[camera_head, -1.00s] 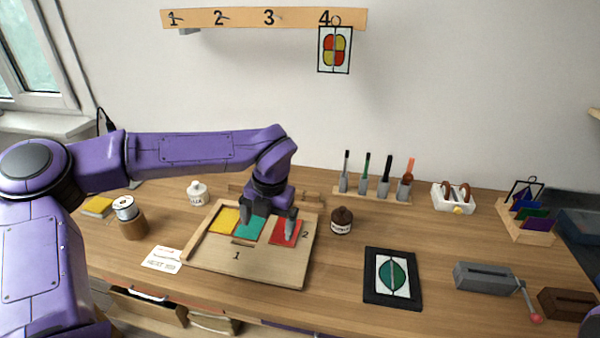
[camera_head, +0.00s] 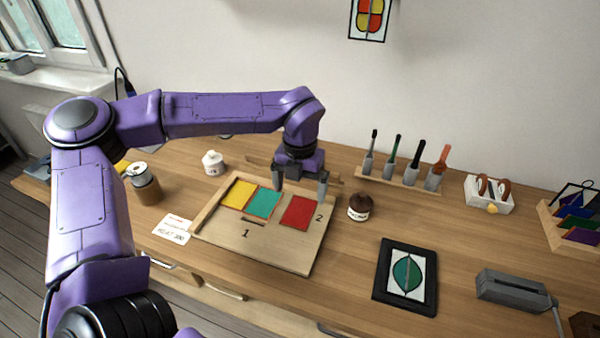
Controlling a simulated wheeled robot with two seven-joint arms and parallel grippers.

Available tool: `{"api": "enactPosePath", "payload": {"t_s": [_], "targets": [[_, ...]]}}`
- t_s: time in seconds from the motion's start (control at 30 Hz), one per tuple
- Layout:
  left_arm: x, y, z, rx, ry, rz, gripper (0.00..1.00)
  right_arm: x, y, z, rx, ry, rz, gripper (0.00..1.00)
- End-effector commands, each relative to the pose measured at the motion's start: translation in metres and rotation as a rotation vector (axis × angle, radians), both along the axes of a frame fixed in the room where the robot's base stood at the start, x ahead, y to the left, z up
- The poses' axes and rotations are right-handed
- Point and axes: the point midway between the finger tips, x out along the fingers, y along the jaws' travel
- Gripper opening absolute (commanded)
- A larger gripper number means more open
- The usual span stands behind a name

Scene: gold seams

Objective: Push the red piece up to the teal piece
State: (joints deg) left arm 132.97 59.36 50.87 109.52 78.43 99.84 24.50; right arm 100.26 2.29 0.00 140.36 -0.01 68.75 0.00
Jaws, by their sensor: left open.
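The red piece (camera_head: 299,212) lies flat on the wooden board (camera_head: 270,251), left of the mark 2. The teal piece (camera_head: 263,203) lies to its left, with a narrow strip of bare board between the two. The yellow piece (camera_head: 238,194) sits left of the teal piece, close against it. My left gripper (camera_head: 300,194) is open and empty, fingers pointing down, near the far edge of the red piece. Whether the fingertips touch the board I cannot tell. My right gripper is not in view.
A dark brown jar (camera_head: 359,208) stands just right of the board. A white jar (camera_head: 213,163) and a wire spool (camera_head: 144,183) stand to the left. A rack of tools (camera_head: 400,180) is behind. A black-framed leaf panel (camera_head: 406,276) lies at front right.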

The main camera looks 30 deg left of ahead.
Motion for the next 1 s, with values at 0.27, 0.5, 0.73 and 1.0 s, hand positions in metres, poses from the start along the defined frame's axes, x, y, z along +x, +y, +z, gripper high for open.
{"api": "enactPosePath", "payload": {"t_s": [0.27, 0.5, 0.73, 1.0], "targets": [[0.0, 0.0, -0.047, 0.001, 0.002, -0.001, 1.0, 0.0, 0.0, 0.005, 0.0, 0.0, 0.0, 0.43], [0.0, 0.0, -0.06, 0.0, -0.001, 0.0, 1.0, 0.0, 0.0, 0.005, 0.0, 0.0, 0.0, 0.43], [0.0, 0.0, -0.06, 0.0, -0.001, 0.0, 0.94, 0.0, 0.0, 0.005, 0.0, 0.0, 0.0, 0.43], [0.0, 0.0, -0.06, 0.0, -0.001, 0.0, 0.43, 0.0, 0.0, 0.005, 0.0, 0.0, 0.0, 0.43]]}}
